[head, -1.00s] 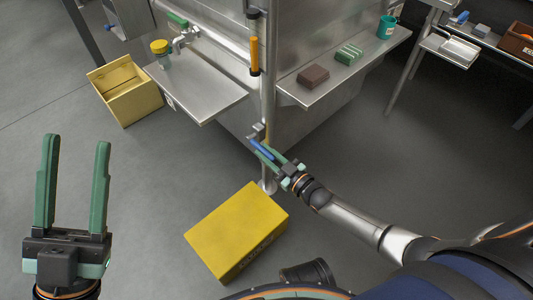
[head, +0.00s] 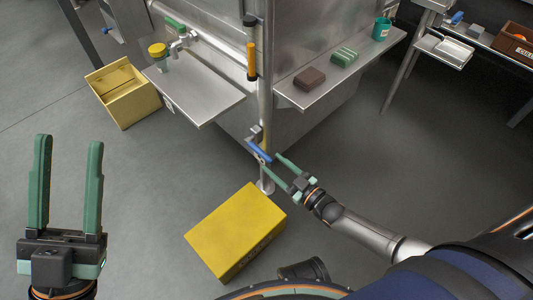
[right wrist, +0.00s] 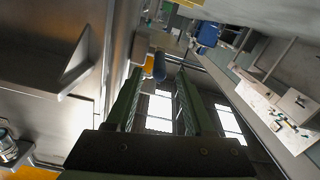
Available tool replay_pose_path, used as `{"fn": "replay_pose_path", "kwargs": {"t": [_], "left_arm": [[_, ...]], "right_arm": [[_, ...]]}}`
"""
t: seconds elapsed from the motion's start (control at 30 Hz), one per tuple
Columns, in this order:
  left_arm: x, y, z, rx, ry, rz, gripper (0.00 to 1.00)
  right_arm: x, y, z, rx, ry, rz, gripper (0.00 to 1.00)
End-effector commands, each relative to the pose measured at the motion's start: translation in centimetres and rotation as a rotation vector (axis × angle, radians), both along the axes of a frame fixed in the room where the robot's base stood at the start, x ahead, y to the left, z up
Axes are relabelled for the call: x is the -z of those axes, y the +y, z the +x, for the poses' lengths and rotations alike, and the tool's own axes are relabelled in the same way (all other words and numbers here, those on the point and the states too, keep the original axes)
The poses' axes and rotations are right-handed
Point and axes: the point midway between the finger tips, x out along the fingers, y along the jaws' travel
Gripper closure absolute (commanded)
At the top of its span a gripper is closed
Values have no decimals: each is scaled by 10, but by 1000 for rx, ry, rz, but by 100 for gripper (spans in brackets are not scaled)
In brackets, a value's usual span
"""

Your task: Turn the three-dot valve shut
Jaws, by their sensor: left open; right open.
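A blue valve handle (head: 260,152) sits low on the vertical pipe at the machine's corner, above the floor. No dots are readable on it, so I cannot tell whether it is the three-dot valve. My right gripper (head: 271,161) is open beside the handle, with its fingers pointing at it. In the right wrist view the blue handle (right wrist: 160,66) shows end-on beyond and between the open fingertips (right wrist: 158,72). A green-handled tap (head: 175,23) is on the machine above the left shelf. My left gripper (head: 68,140) is open and empty, far from the pipe.
A yellow box (head: 236,230) lies on the floor before the pipe. The left shelf (head: 205,98) holds a yellow-lidded jar (head: 160,56); the right shelf (head: 297,99) holds a brown block (head: 309,78) and a teal cup (head: 381,29).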

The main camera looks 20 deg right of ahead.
Motion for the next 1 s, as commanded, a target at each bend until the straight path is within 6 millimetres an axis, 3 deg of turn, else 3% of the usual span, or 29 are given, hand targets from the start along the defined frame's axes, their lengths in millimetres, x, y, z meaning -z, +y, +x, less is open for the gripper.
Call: {"fn": "replay_pose_path", "kwargs": {"t": [0.2, 0.4, 1.0], "left_arm": [[-22, 3, -2, 8, -11, -13, 50], [-27, 3, -2, 11, -12, -16, 50], [-28, 3, -1, 10, -14, -22, 50]], "right_arm": [[-4, -18, -43, 1, 3, 0, 47], [-3, -26, -63, 1, 0, 0, 47], [-2, -27, -66, 1, -1, 0, 47]]}}
